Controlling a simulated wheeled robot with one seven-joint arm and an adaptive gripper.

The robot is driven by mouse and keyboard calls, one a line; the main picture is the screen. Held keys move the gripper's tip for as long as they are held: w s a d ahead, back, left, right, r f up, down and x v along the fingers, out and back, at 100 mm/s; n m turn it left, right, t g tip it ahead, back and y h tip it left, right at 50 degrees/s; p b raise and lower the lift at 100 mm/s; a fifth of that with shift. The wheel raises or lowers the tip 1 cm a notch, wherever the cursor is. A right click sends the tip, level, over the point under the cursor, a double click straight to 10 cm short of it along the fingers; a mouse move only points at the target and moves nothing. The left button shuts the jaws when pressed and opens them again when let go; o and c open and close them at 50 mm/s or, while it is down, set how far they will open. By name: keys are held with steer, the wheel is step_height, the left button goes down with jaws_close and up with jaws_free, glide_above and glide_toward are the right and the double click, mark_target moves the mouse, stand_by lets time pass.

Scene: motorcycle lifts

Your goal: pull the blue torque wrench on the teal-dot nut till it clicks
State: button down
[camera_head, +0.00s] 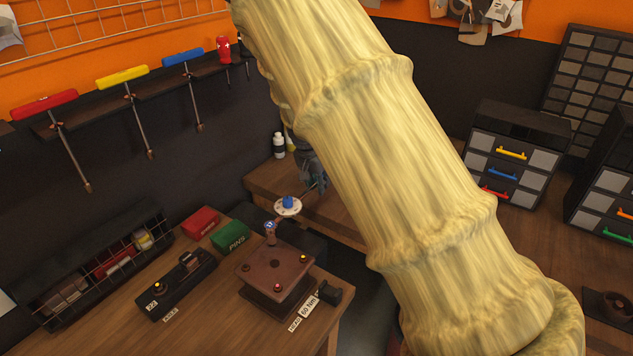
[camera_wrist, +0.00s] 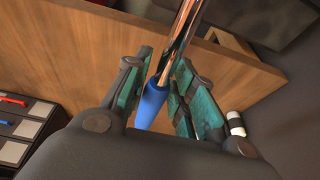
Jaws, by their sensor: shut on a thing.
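The blue torque wrench shows in the wrist view, its blue handle (camera_wrist: 152,105) between the green-padded fingers of my gripper (camera_wrist: 165,66). Its shiny shaft runs up and out of the top of that view. My gripper is shut on the handle. In the head view my gripper (camera_head: 315,177) is a dark shape largely hidden behind my pale sleeved arm. The brown block with coloured-dot nuts (camera_head: 258,268) stands on the left bench. An upright fitting (camera_head: 270,230) stands at its back, beside a white disc with a blue centre (camera_head: 288,205). I cannot make out a teal dot.
A green PINS box (camera_head: 230,236), a red box (camera_head: 201,221) and a dark holder (camera_head: 177,284) stand on the left bench. Red, yellow and blue T-handled tools hang on the wall. Drawer cabinets (camera_head: 514,158) stand right. A white bottle (camera_head: 279,145) stands behind my gripper.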

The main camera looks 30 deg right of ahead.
steer(key=shift+s, duration=0.1)
steer(key=shift+s+d+m+g+p, duration=0.2)
steer(key=shift+s+d+m, duration=0.2)
steer(key=shift+s, duration=0.4)
steer(key=shift+s+d+m+g+p, duration=0.1)
steer(key=shift+s+d+m+p, duration=0.2)
steer(key=shift+s+m, duration=0.4)
steer(key=shift+s+d+m+g+p, duration=0.15)
steer(key=shift+s+d+m, duration=0.2)
steer(key=shift+s, duration=0.55)
steer(key=shift+s+d+f+m+g+h+p, duration=0.15)
steer(key=shift+s+d+m+g+p, duration=0.2)
steer(key=shift+s+m, duration=0.7)
steer(key=shift+s+d+r+m+g+h+p, duration=0.15)
steer(key=shift+s+m+p, duration=0.3)
steer(key=shift+s, duration=1.2)
steer(key=shift+f, duration=0.1)
steer(key=shift+s, duration=0.1)
steer(key=s+m+p, duration=0.1)
steer(key=s, duration=0.1)
steer(key=shift+s+a, duration=0.1)
steer(key=shift+s, duration=0.2)
